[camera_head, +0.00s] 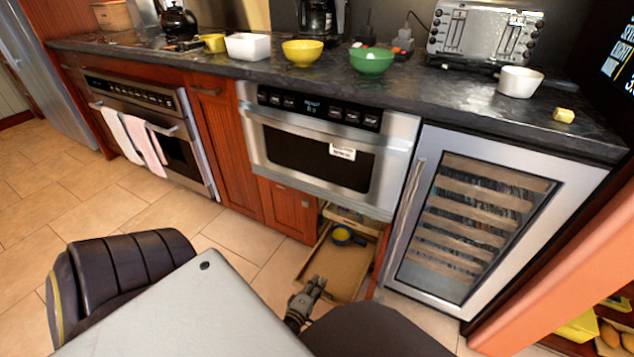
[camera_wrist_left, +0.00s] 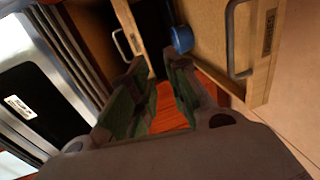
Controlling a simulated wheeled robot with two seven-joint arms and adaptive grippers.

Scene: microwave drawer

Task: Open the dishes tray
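Below the microwave drawer, a wooden tray (camera_head: 322,278) is pulled out of the low cabinet, with a yellow and dark round item in it. Another wooden tray (camera_head: 352,217) sits above and behind it. A second handle (camera_wrist_left: 124,48) shows on another wooden front. My right gripper is not seen.
The steel microwave drawer (camera_head: 322,153) is shut above the trays. A glass-door wine cooler (camera_head: 478,222) stands to the right, and red cabinet doors (camera_head: 290,208) to the left. Bowls and a toaster stand on the counter.

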